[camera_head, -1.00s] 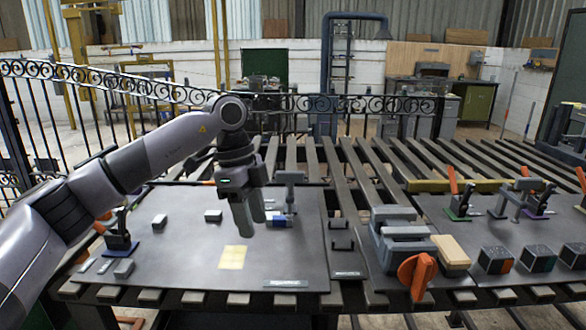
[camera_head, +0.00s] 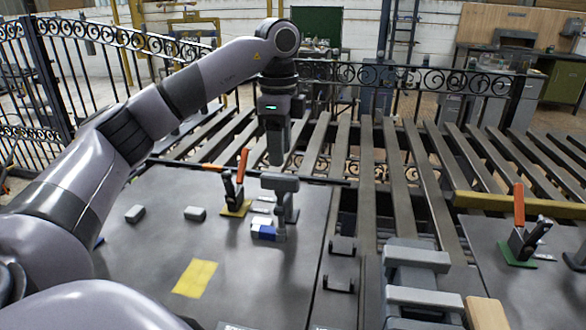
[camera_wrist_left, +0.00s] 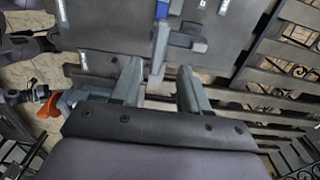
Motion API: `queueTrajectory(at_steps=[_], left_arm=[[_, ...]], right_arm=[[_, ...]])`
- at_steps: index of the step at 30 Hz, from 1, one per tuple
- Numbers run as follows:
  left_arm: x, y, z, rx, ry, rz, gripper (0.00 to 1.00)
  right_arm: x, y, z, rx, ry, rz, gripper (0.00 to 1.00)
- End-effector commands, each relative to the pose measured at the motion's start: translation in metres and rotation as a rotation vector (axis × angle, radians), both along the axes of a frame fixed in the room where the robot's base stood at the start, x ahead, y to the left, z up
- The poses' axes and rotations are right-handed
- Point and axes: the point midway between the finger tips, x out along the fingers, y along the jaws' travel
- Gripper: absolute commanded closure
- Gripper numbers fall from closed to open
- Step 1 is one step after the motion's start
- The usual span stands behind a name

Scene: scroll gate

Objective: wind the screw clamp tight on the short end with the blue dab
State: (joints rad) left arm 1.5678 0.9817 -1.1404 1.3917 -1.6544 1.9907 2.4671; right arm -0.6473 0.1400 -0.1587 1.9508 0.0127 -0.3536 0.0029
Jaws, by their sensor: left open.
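The screw clamp (camera_head: 280,184) is grey, with a wide top and an upright stem, and stands at the far right part of the left board. The short end with the blue dab (camera_head: 264,232) is a small block at the clamp's foot. My left gripper (camera_head: 277,160) points down just above the clamp's top; one finger hides the other in the head view. My right gripper is not in view.
An orange-handled toggle clamp (camera_head: 236,190) stands close left of the screw clamp. A grey vise (camera_head: 418,275) stands at right. Slats with gaps lie behind.

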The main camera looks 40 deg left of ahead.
Motion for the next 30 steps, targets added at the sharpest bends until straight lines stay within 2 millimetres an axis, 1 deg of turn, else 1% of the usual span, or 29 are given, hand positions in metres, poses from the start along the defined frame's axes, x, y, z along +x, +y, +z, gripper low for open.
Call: queueTrajectory(at_steps=[9,12,16,24,25,26,27,28,29,30], left_arm=[[-0.001,0.000,-0.046,0.000,0.004,-0.001,0.55],[-0.001,0.000,-0.058,0.000,0.004,0.000,0.55],[-0.001,0.000,-0.067,0.000,0.001,-0.001,0.55],[-0.001,0.000,-0.069,0.000,0.001,-0.001,0.55],[-0.001,0.000,-0.069,0.000,0.001,-0.001,0.62],[-0.001,0.000,-0.069,0.000,0.001,-0.001,0.72],[-0.001,0.000,-0.069,0.000,0.001,-0.001,0.85],[-0.001,0.000,-0.069,0.000,0.001,-0.001,0.94],[-0.001,0.000,-0.068,0.000,0.001,-0.001,1.00],[-0.001,0.000,-0.068,0.000,0.001,-0.001,1.00]], right_arm=[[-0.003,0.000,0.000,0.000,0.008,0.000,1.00],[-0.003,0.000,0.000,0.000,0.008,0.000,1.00],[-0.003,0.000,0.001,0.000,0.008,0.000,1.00],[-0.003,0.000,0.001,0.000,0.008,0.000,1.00],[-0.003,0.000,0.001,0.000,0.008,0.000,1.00],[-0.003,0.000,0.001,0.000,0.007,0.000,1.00],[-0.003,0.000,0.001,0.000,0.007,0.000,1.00],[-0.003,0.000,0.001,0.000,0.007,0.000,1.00],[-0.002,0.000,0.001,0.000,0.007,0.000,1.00],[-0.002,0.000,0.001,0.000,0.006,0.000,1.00]])
